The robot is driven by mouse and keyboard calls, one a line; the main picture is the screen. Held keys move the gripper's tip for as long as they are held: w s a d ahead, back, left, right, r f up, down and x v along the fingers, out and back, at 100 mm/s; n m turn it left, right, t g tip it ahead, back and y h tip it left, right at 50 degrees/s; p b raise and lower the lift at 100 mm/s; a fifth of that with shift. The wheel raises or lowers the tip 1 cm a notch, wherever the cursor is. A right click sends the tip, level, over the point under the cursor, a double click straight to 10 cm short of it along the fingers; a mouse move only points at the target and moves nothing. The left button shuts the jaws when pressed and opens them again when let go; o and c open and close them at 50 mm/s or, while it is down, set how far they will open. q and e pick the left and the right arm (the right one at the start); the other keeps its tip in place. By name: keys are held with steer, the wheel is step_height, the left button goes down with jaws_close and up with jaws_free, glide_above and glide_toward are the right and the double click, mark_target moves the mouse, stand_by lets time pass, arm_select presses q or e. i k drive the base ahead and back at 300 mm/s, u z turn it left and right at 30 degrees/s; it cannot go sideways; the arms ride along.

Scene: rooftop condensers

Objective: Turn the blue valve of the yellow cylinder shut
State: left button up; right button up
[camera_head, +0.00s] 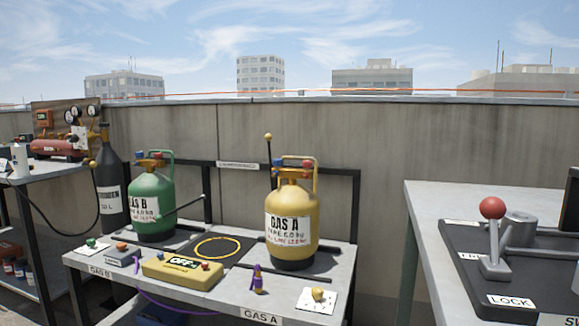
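The yellow cylinder (291,215), labelled GAS A, stands upright on the right part of the grey bench. I cannot tell from here how far the blue valve is turned. Neither of my grippers shows in the head view.
A green cylinder (152,205), labelled GAS B, stands left on the bench (215,299). A yellow box (182,273) reading OFF, a yellow ring (217,247) and small items lie around. A right-hand table (425,215) holds a red-knobbed lever (492,235). A wall closes the back.

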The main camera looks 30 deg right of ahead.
mark_target(277, 163)
steer(key=u, duration=0.8)
steer(key=i, duration=2.1)
steer(key=z, duration=0.8)
